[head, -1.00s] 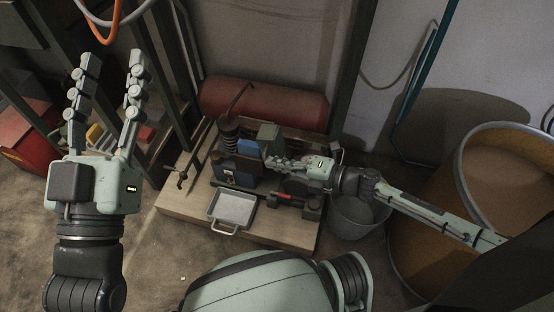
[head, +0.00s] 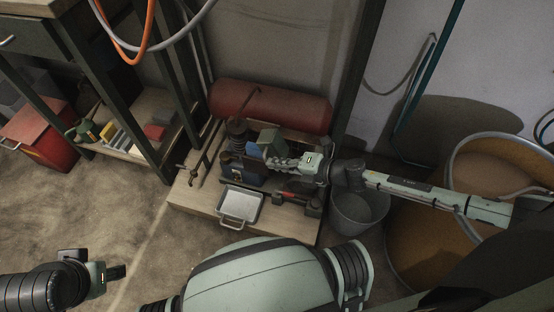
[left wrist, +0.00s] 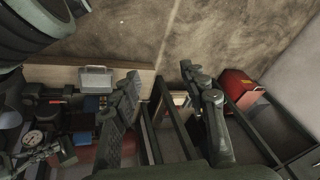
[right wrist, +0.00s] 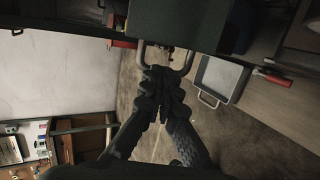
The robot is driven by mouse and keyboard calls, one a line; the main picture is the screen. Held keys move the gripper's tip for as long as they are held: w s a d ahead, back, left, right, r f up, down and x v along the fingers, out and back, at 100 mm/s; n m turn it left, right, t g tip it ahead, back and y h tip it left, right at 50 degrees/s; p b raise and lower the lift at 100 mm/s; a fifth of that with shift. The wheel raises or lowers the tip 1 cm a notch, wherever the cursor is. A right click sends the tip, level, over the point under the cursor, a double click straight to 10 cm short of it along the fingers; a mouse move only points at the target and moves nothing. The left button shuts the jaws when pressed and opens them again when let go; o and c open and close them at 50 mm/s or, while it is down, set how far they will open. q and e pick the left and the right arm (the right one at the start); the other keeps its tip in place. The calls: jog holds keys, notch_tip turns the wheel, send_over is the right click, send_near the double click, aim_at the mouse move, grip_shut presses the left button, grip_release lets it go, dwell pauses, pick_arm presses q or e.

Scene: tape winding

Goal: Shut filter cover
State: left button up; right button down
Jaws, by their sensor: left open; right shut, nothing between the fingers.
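A small machine sits on a low wooden platform (head: 282,228). It has a blue panel (head: 255,150) and a grey-green box part (head: 270,137); I cannot tell which one is the filter cover. My right gripper (head: 272,163) reaches in from the right, its fingers together and empty, right beside the blue panel. In the right wrist view its closed tips (right wrist: 160,75) are close to a metal loop handle (right wrist: 187,60) below a dark green box (right wrist: 180,20); contact is unclear. My left gripper is at the lower left of the head view; the left wrist view shows its fingers (left wrist: 160,78) spread, with nothing between them.
A metal tray (head: 240,204) lies at the platform's front. A red cylinder (head: 270,105) lies behind the machine. A grey bucket (head: 358,217) stands right of the platform, below my right arm. A shelf and red box (head: 40,135) are at left. The left floor is open.

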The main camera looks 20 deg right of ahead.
pick_arm(q)
jog(key=d+p+x, duration=0.1)
jog(key=p+x, duration=0.2)
jog(key=x, duration=0.6)
jog(key=shift+s+d+f+g+h+p, duration=0.15)
jog(key=shift+s+f+g+h+p, duration=0.15)
jog(key=shift+f, duration=0.3)
pick_arm(e)
jog(key=w+a+f, duration=0.1)
jog(key=w+a, duration=0.3)
jog(key=a, duration=0.3)
jog(key=shift+w+f, duration=0.35)
jog(key=shift+w, duration=0.05)
pick_arm(q)
jog(key=shift+w, duration=0.15)
jog(key=shift+r, duration=0.1)
